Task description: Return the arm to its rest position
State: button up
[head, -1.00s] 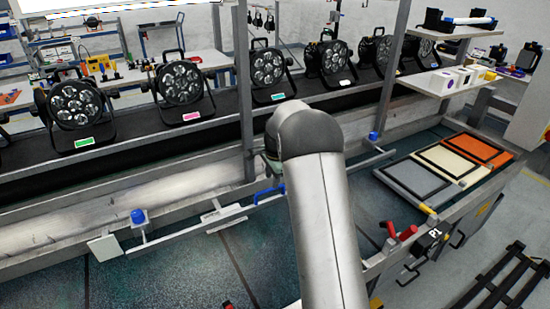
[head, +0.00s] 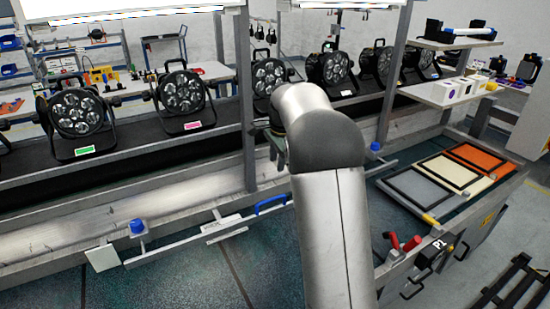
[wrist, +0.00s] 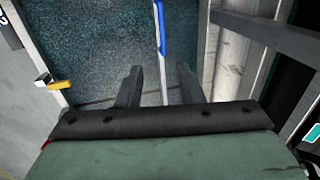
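My gripper (wrist: 159,76) shows in the wrist view with its two dark fingers apart and nothing held between them. A thin rail with a blue handle (wrist: 160,28) shows beyond the gap, over a dark speckled surface; I cannot tell how far below it is. The same blue handle (head: 272,205) shows just left of my arm.
Several black par cans (head: 79,124) stand in a row on a dark shelf behind a metal post (head: 245,100). Grey, cream and orange framed panels (head: 480,158) lie at right. Red handles (head: 412,243) stand near the right front edge.

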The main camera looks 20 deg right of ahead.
jog(key=s+a+r+n, duration=0.1)
jog(key=s+a+n, duration=0.35)
jog(key=s, duration=0.45)
jog(key=s+a+n, duration=0.4)
jog(key=s+a, duration=0.1)
jog(key=s, duration=0.4)
jog(key=s+a+f+n, duration=0.2)
jog(key=s+f+n, duration=0.1)
jog(key=s, duration=0.7)
jog(key=s+a+f+n+g, duration=0.1)
jog(key=s+n, duration=0.4)
jog(key=s, duration=0.5)
notch_tip(320, 180, down, 2)
jog(key=shift+s+a+f+g, duration=0.2)
jog(key=shift+s+a+g, duration=0.1)
jog(key=shift+a, duration=0.3)
jog(key=shift+o, duration=0.4)
jog(key=shift+w, duration=0.1)
